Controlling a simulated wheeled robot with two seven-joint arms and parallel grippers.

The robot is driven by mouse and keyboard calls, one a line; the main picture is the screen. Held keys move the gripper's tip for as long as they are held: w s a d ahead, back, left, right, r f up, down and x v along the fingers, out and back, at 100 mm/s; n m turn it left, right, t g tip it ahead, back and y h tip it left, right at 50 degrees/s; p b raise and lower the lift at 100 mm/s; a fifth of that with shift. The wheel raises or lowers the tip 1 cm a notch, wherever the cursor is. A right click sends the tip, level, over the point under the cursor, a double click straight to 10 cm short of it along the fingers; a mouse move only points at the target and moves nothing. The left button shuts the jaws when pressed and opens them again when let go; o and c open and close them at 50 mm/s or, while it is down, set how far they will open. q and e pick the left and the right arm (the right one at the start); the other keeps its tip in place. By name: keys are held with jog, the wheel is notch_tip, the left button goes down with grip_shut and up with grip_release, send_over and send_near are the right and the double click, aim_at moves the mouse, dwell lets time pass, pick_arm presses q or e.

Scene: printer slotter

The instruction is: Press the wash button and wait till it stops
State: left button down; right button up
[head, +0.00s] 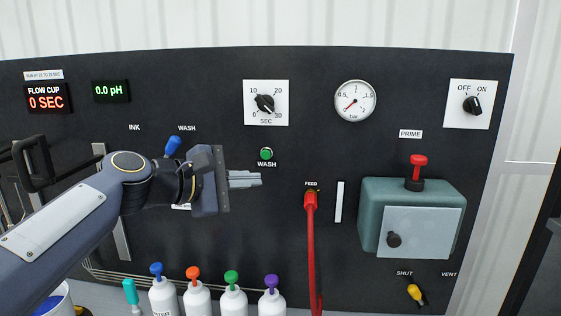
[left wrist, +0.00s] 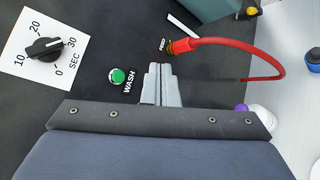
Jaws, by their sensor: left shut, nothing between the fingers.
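The green wash button (head: 266,154) sits on the dark panel above its WASH label. It also shows in the left wrist view (left wrist: 118,76), to the left of my fingertips. My left gripper (head: 260,179) is shut with nothing in it. In the head view its tips are just below the button and its label, and I see no contact with the button. The button looks plain green, and I cannot tell whether it is pressed in. My right gripper is in neither view.
A timer dial (head: 265,103) is above the button. A red hose (head: 311,250) hangs from the FEED port to the right. Several capped bottles (head: 233,300) stand below. A teal box (head: 412,190) with a red knob (head: 418,160) juts out at the right. A pressure gauge (head: 355,101) is above.

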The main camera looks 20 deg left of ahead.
pick_arm(q)
jog(key=shift+w+r, duration=0.25)
jog(key=shift+w, duration=0.05)
jog(key=shift+w, duration=0.1)
jog(key=p, duration=0.3)
send_near(266, 155)
jog(key=shift+w+d+f, duration=0.35)
jog(key=shift+w+d, duration=0.3)
jog(key=shift+d, duration=0.1)
jog(key=shift+w+d+f, duration=0.35)
jog(key=shift+w+d, duration=0.35)
jog(key=shift+d, duration=0.1)
jog(key=shift+w+d+f, duration=0.35)
jog(key=shift+w+d, duration=0.3)
jog(key=shift+d, duration=0.1)
jog(key=shift+w+a+p, duration=0.1)
jog(key=shift+w+p, duration=0.2)
jog(key=shift+w, duration=0.1)
